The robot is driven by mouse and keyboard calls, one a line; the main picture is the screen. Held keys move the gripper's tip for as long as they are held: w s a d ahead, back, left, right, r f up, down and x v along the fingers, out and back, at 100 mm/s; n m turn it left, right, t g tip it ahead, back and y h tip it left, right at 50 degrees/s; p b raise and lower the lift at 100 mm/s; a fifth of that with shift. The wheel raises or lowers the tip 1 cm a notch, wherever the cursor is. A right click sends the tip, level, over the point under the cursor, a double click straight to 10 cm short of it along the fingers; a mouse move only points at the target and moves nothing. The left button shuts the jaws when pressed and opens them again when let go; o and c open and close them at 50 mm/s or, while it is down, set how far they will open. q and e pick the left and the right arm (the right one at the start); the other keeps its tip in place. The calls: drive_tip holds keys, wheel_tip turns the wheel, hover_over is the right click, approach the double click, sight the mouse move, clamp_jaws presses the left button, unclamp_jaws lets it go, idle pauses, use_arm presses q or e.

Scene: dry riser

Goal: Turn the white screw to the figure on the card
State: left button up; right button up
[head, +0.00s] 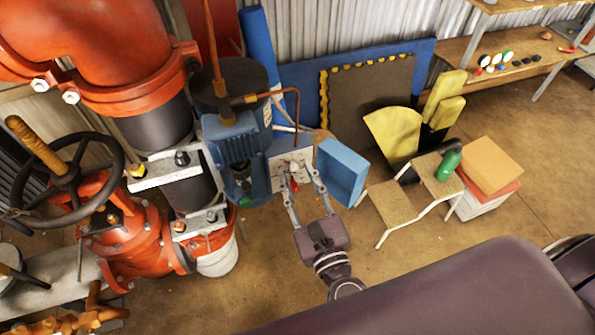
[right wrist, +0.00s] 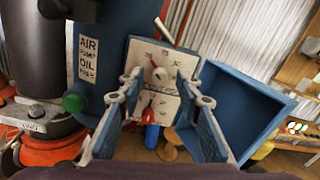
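A pale plate with printed figures (right wrist: 140,51) is on the blue machine's face, inside a blue box with its lid swung open. It also shows in the head view (head: 276,172). A small white knob-like piece, apparently the white screw (right wrist: 159,74), stands out near the plate's middle. A lettered strip, possibly the card (right wrist: 163,102), is below it; its figure is too small to read. My right gripper (right wrist: 160,82) is open, its fingers spread either side of the screw with visible gaps. In the head view, my right gripper (head: 296,183) faces the plate. My left gripper is not in view.
The open blue lid (head: 341,172) is close right of my gripper. A blue machine (head: 236,160) and red pipework (head: 130,245) with a black handwheel (head: 65,180) stand left. Floor between is clear.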

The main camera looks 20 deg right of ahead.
drive_tip(key=shift+w, duration=0.35)
clamp_jaws()
